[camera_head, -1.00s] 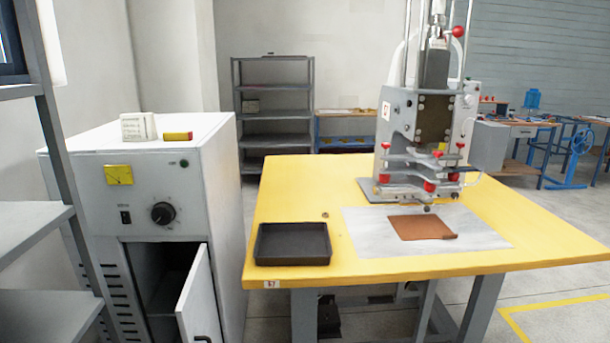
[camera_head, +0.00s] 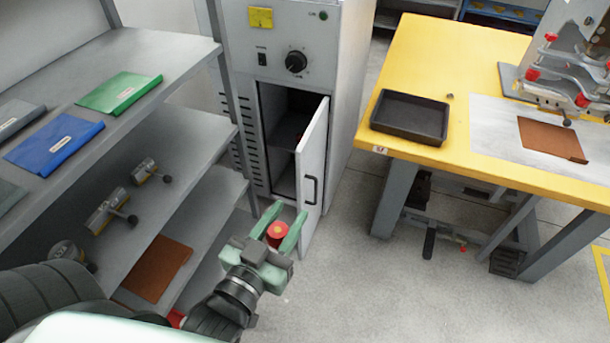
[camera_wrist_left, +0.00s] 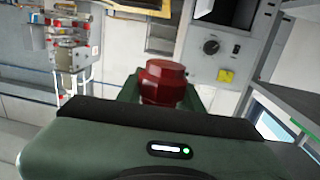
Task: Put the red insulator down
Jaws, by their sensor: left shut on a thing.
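My right gripper is in neither view.
The white cabinet (camera_head: 345,60) has its door (camera_head: 313,165) ajar beside my gripper. A black tray (camera_head: 410,117) lies on the yellow table (camera_head: 465,55). The shelf rack (camera_head: 165,60) holds green (camera_head: 119,92) and blue (camera_head: 54,142) folders, metal parts and a brown sheet (camera_head: 158,268). Floor between is clear.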

